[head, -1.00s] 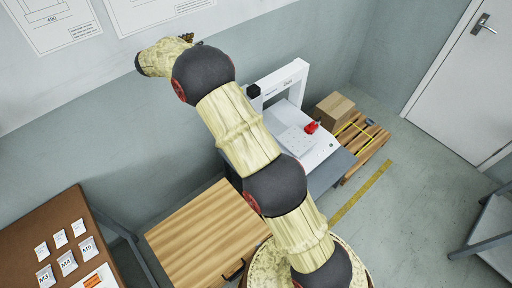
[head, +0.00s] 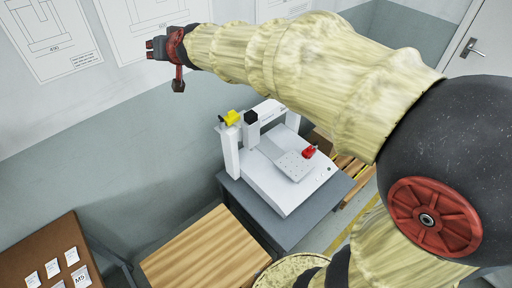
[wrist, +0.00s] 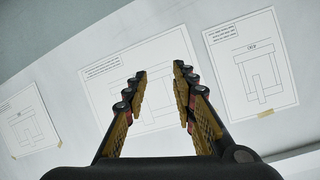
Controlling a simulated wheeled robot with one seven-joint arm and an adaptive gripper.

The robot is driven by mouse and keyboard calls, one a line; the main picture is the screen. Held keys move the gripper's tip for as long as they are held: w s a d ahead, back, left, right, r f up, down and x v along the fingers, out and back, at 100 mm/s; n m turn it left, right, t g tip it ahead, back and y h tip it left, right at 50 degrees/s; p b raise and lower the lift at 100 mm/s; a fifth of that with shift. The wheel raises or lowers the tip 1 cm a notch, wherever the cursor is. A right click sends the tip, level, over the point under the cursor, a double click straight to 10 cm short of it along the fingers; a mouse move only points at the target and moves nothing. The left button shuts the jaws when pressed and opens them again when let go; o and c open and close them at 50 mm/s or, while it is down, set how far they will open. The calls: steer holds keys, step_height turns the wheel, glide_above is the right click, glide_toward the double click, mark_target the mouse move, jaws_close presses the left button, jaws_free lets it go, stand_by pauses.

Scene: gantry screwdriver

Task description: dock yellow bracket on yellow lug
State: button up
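My gripper (head: 152,49) is raised in front of the wall at the upper left of the head view, above and apart from the white gantry machine. In the wrist view my gripper (wrist: 160,80) is open, with nothing between its fingers but the wall drawings behind. A yellow piece (head: 231,118) sits on the left end of the gantry's top beam; I cannot tell whether it is the bracket, the lug or both. The white gantry (head: 231,153) stands on a grey table. The wrist view shows no yellow bracket or lug.
A red part (head: 309,152) lies by the gantry's plate (head: 293,164). A black block (head: 251,117) is on the beam. A wooden-topped unit (head: 205,250) and a brown board with labelled cards (head: 33,262) stand at lower left. Paper drawings (wrist: 262,62) hang on the wall.

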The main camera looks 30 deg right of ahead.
steer(key=s+d+f+g, duration=0.2)
steer(key=s+f, duration=0.3)
steer(key=s, duration=0.8)
steer(key=s+d+f+n+g+h, duration=0.1)
steer(key=s+f, duration=0.5)
steer(key=s, duration=0.7)
steer(key=s+d+f+n+g, duration=0.1)
steer(key=s+d+f+g, duration=0.2)
steer(key=s, duration=1)
step_height(320, 180, down, 2)
steer(key=shift+d+f+g+h, duration=0.15)
steer(key=shift+d+g+h, duration=0.25)
steer(key=shift+g, duration=0.4)
steer(key=shift+f, duration=0.1)
steer(key=shift+f+b, duration=0.85)
steer(key=shift+b, duration=0.1)
steer(key=shift+a, duration=0.1)
steer(key=shift+c, duration=0.2)
